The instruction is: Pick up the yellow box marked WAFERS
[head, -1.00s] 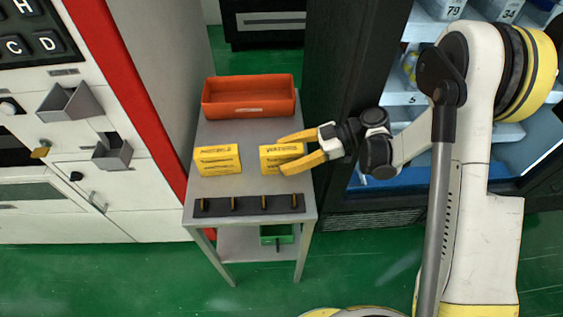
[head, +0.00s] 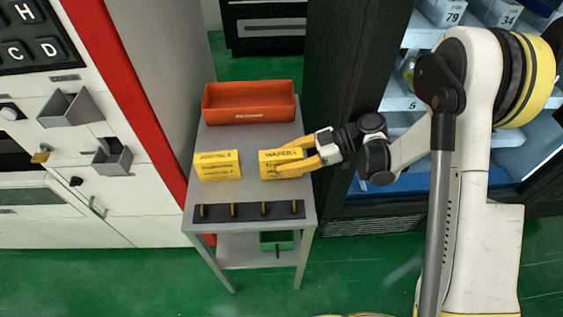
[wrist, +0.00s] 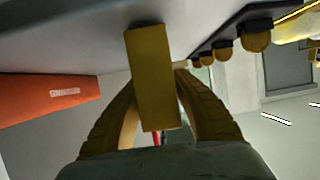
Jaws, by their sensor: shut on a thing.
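The yellow box marked WAFERS (head: 268,165) is at the right side of the grey metal table's top, upright. My gripper (head: 290,161) comes from the right and is shut on it, one finger on the far side and one on the near side. In the wrist view the box (wrist: 153,75) is a plain yellow block between the two curved fingers (wrist: 157,105). I cannot tell whether its base still touches the table.
A similar yellow box (head: 218,166) stands to the left with a clear gap. An orange bin (head: 248,117) is behind. A dark strip with several yellow pegs (head: 249,210) lies along the front edge. A dark cabinet (head: 335,120) stands right of the table.

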